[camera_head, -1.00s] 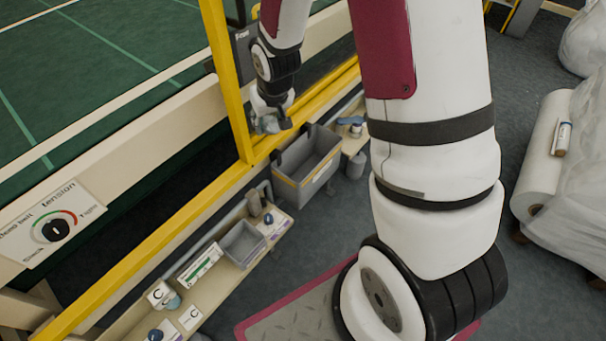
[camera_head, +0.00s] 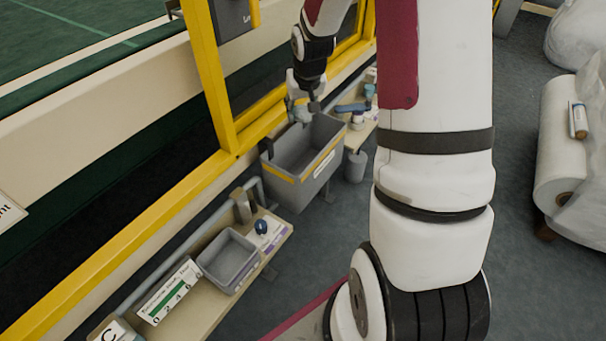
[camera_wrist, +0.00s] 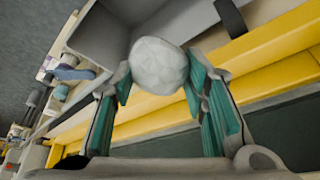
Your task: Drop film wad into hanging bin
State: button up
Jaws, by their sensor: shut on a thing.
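The film wad (camera_wrist: 158,66) is a pale, crumpled ball held between the teal-lined fingers of my gripper (camera_wrist: 160,82) in the wrist view. In the head view my gripper (camera_head: 301,108) is over the left back part of the hanging bin's opening, and the wad is too small there to make out clearly. The hanging bin (camera_head: 302,182) is grey with a yellow stripe and hangs beside the yellow rail. Its grey wall also shows in the wrist view (camera_wrist: 97,38), just behind the wad. The bin's inside is partly visible and looks empty.
A yellow post (camera_head: 208,75) and yellow rail (camera_head: 130,238) run along the left of the bin. A small grey tray (camera_head: 228,258) sits on a shelf in front. A grey cup (camera_head: 355,165) is right of the bin. A white roll (camera_head: 562,150) stands far right.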

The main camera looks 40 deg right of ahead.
jog(key=d+f+b, duration=0.3)
jog(key=f+b, duration=0.5)
jog(key=f, duration=0.1)
jog(key=shift+d+f+m, duration=0.25)
jog(key=shift+d+m, duration=0.05)
jog(key=shift+s, duration=0.1)
jog(key=o, duration=0.9)
jog(key=shift+r, duration=0.1)
jog(key=v, duration=1.2)
jog(key=shift+a, duration=0.2)
